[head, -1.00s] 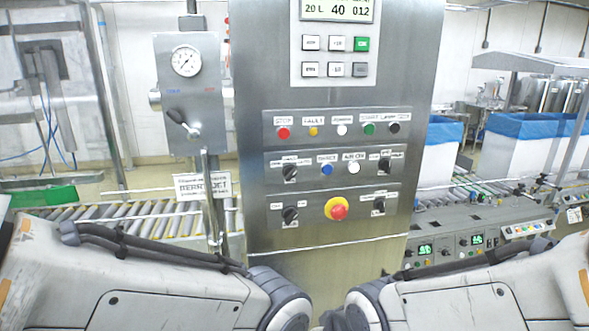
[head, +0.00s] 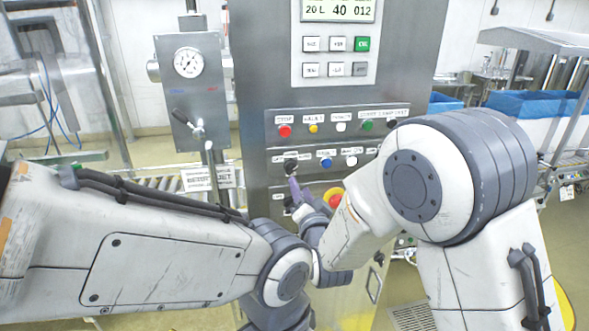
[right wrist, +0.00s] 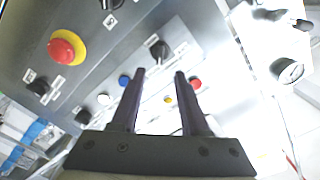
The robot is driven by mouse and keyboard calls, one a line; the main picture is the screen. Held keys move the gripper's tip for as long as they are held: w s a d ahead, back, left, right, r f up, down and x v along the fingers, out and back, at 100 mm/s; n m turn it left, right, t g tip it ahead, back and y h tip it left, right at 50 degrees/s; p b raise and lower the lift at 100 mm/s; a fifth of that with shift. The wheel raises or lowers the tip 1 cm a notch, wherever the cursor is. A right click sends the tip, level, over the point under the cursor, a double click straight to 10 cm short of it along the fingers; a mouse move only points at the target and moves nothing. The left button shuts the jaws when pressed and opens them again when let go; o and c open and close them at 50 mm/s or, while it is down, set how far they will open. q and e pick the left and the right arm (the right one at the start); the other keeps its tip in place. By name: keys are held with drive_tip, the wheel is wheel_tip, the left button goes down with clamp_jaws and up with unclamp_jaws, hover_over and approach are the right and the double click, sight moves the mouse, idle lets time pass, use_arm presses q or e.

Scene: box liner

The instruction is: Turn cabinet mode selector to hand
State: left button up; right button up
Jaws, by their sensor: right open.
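The cabinet (head: 255,110) stands upright ahead, with rows of lamps, buttons and black selector knobs. The upper-left black selector knob (head: 290,166) also shows in the right wrist view (right wrist: 158,52); its label is too blurred to read, so I cannot tell whether it is the mode selector. My right gripper (head: 297,188) is in front of the panel's left part, just below that knob in the head view. In the right wrist view its dark fingers (right wrist: 159,73) are apart and empty, with the knob showing beyond their tips. My left gripper is not in view.
A red emergency button on a yellow ring (head: 335,200) is close right of my right gripper. A lower-left black knob (head: 288,203) is partly hidden by the gripper. A gauge box with a lever (head: 190,85) stands left of the cabinet. White bins with blue liners (head: 545,105) stand at right.

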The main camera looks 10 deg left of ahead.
sight(293, 170)
drive_tip(key=p+x, duration=0.3)
drive_tip(key=x, duration=0.4)
drive_tip(key=shift+w+r, duration=0.1)
drive_tip(key=shift+w, duration=0.05)
drive_tip(key=shift+w+a, duration=0.2)
drive_tip(key=shift+w, duration=0.25)
clamp_jaws()
